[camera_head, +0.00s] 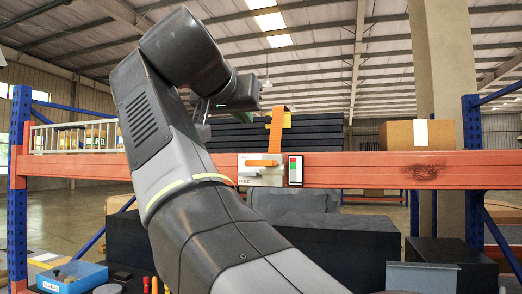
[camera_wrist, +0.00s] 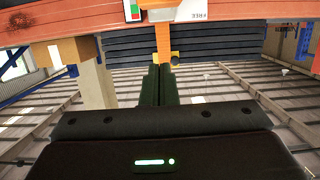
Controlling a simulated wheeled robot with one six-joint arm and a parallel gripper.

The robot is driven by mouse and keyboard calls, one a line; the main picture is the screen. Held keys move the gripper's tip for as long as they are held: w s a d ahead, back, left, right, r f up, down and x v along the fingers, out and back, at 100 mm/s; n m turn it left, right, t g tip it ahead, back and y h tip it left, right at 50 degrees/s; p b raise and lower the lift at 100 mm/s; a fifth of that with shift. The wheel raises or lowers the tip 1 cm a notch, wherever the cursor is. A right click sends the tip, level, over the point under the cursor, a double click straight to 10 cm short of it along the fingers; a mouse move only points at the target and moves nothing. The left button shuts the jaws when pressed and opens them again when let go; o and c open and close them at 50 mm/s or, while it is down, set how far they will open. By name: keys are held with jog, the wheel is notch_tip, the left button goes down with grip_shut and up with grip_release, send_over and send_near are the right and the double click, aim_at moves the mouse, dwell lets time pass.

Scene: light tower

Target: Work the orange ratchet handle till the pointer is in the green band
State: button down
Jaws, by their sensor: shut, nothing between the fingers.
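An upright orange handle (camera_head: 276,132) rises above the orange beam, with a small yellow piece at its upper right. The handle also shows in the wrist view (camera_wrist: 163,42), where the scene is upside down. Below it is a pale box (camera_head: 272,178) marked FREE at the top and HOLD at the bottom, with a short orange bar across it. A narrow gauge (camera_head: 295,170) with a green patch stands just right of the box; its pointer is too small to make out. My gripper (camera_wrist: 159,68) is shut and empty, its tips near the handle's end; I cannot tell whether they touch.
The orange beam (camera_head: 350,169) runs across between blue posts. A cardboard box (camera_head: 420,134) stands at its right, and a pale rack (camera_head: 75,137) at its left. Dark slabs (camera_head: 325,134) are stacked behind.

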jog(key=shift+w, duration=0.1)
jog(key=p, duration=0.3)
send_over(266, 163)
jog(key=a, duration=0.2)
notch_tip(266, 163, down, 2)
jog(key=f, duration=0.3)
jog(key=f+b, duration=0.1)
jog(key=shift+s+d+f, duration=0.15)
jog(key=shift+s+f, duration=0.1)
jog(key=shift+f, duration=0.05)
jog(key=shift+f, duration=0.1)
